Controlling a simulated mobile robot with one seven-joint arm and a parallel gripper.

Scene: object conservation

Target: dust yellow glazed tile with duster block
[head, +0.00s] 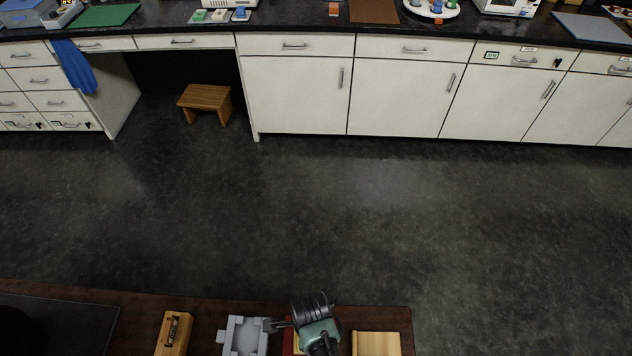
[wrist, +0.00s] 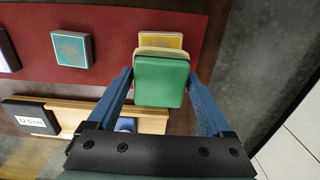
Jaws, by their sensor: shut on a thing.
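My gripper (wrist: 160,82) is shut on the duster block (wrist: 160,84), a green block with a cream layer at its far edge, between its blue fingers. The yellow glazed tile (wrist: 160,41) lies just beyond and partly under the block in the wrist view; only its far strip shows. I cannot tell whether block and tile touch. In the head view my gripper is at the bottom edge over the wooden table (head: 270,305), its fingertips unclear; block and tile cannot be made out there.
A teal tile (wrist: 71,48) lies left on the red mat (wrist: 110,20). A pale wooden rack (wrist: 75,117) with a dark labelled block (wrist: 30,117) is nearer. A grey holder (head: 244,336) and wooden pieces (head: 174,333) flank my arm. Across open floor, a small stool (head: 205,100) stands by white cabinets.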

